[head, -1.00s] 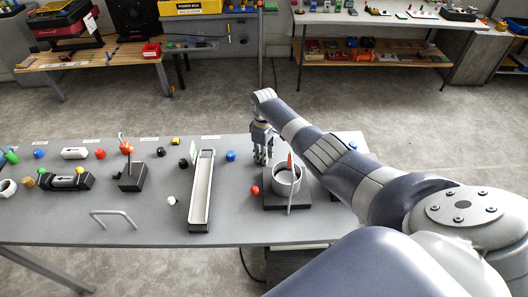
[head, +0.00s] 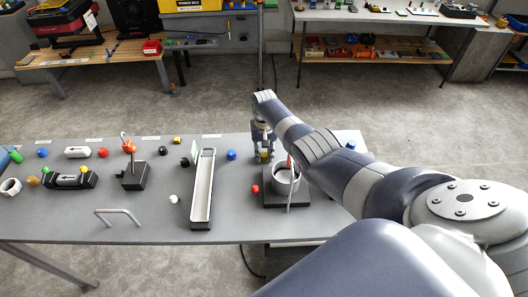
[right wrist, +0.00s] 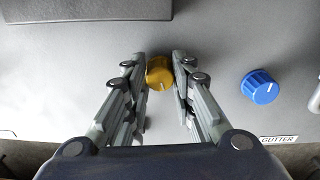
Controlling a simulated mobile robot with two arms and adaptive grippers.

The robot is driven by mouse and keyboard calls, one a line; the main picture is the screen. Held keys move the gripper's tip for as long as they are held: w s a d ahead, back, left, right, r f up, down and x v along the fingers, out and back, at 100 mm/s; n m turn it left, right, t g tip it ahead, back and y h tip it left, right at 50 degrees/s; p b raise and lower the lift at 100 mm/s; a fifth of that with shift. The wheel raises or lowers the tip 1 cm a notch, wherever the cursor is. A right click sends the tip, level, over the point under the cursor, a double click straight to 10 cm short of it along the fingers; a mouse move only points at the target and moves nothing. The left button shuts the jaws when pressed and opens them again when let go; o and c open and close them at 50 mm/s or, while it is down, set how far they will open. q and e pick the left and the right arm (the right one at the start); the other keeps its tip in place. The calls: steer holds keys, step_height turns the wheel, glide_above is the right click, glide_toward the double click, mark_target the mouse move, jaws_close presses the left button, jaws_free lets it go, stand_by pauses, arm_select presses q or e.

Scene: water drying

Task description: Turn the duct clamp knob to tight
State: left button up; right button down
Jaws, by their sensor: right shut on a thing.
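A yellow knob (right wrist: 158,72) with a pale pointer mark sits between the fingers of my right gripper (right wrist: 159,75) in the right wrist view. The mark points toward the lower edge of that picture. In the head view my right gripper (head: 264,151) is at the back edge of a dark base plate (head: 302,199), with the yellow knob (head: 264,156) just showing between its fingers. The gripper is shut on the knob. A grey round duct ring (head: 286,182) with a red-tipped lever (head: 290,168) stands on the plate in front of the gripper. My left gripper is not in view.
A blue knob (right wrist: 260,86) stands to the right of the gripper in the right wrist view, near a "GUTTER" label (right wrist: 280,139). In the head view a long gutter channel (head: 203,190) and a red ball (head: 255,189) lie left of the plate.

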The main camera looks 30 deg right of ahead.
mark_target(264, 155)
steer(key=m, duration=0.3)
steer(key=shift+m, duration=0.6)
steer(key=c, duration=1.3)
jaws_free()
steer(key=shift+c, duration=0.2)
steer(key=shift+r, duration=0.15)
step_height(264, 155, up, 12)
